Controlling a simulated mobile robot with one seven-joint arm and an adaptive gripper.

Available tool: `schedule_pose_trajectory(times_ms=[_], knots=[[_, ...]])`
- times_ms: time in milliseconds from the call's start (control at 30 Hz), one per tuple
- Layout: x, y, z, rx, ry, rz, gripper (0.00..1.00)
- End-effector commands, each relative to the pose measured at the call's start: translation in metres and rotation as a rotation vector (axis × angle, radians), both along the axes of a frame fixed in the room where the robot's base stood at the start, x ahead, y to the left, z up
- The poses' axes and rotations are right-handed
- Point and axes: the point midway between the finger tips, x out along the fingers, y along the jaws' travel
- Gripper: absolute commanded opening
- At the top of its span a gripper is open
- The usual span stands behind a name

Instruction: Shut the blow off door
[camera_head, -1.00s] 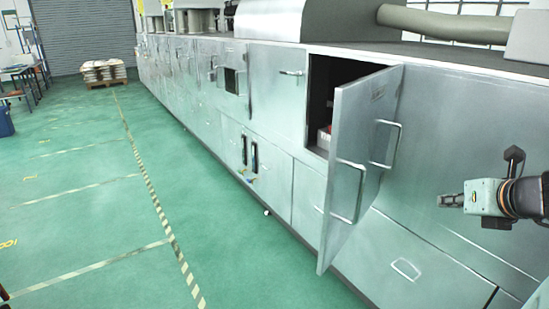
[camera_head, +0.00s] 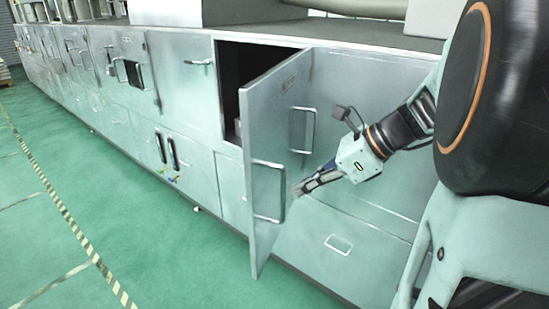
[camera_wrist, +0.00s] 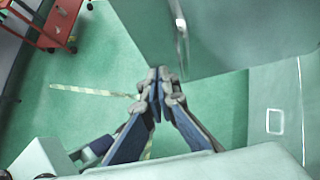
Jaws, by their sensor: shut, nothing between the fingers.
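The blow off door (camera_head: 274,150) is a tall grey metal panel standing wide open from the cabinet in the head view.
A long row of grey cabinets (camera_head: 182,80) runs to the far left. A lower panel with a small handle (camera_head: 338,244) lies below my gripper. The green floor (camera_head: 140,245) left of the door is clear. A red cart (camera_wrist: 60,25) shows in the wrist view.

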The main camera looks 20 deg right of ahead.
Motion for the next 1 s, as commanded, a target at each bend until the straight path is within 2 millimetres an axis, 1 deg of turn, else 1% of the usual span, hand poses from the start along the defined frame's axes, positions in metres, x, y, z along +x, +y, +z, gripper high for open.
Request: schedule_pose_trajectory(times_ms=[33,200,233,333,500,1000], knots=[[0.004,0.008,-0.010,0.002,0.004,0.003,0.00],[0.018,0.028,-0.034,0.001,0.003,0.001,0.00],[0.021,0.033,-0.031,0.000,0.001,0.004,0.00],[0.030,0.045,-0.030,0.000,0.001,0.001,0.00],[0.038,0.056,-0.030,-0.001,0.001,-0.001,0.00],[0.041,0.060,-0.030,0.000,-0.001,-0.006,0.00]])
